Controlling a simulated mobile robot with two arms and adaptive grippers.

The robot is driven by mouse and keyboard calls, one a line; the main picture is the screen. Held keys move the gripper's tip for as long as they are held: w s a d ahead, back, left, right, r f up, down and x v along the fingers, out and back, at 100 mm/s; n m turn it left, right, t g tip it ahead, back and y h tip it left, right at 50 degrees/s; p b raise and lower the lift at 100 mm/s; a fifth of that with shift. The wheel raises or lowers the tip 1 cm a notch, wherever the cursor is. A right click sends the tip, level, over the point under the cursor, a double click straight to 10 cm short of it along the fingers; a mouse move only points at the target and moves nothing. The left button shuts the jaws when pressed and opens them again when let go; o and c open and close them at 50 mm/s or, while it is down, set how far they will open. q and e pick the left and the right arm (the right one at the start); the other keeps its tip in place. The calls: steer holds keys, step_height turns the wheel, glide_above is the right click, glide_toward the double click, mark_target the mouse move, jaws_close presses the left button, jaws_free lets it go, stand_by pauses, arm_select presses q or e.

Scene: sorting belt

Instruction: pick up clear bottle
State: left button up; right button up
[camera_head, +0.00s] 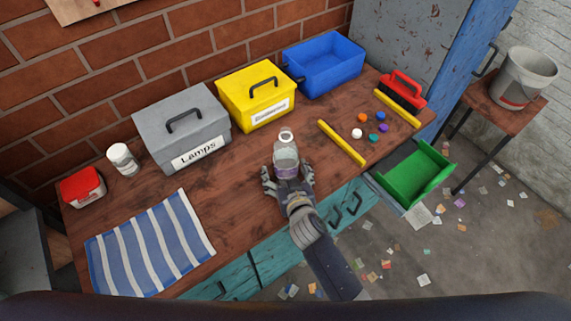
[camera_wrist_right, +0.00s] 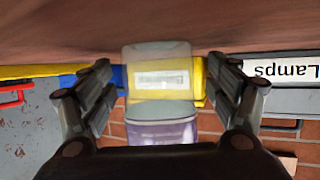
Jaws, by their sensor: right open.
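The clear bottle (camera_head: 286,153) has a whitish cap and a purple band, and stands on the wooden table in front of the yellow box. My right gripper (camera_head: 288,180) is at its near side, with fingers apart to the left and right of its lower part. In the right wrist view, the bottle (camera_wrist_right: 160,95) is between the two open fingers of the gripper (camera_wrist_right: 160,92), with a visible gap on each side. That view is upside down. My left gripper is not in view.
A grey box labelled Lamps (camera_head: 185,130), a yellow box (camera_head: 256,97) and a blue bin (camera_head: 323,66) stand along the back. A yellow bar (camera_head: 342,143) and several coloured caps lie to the right. A striped cloth (camera_head: 150,245) lies at the left front.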

steer(key=c, duration=1.1)
steer(key=shift+r, duration=0.1)
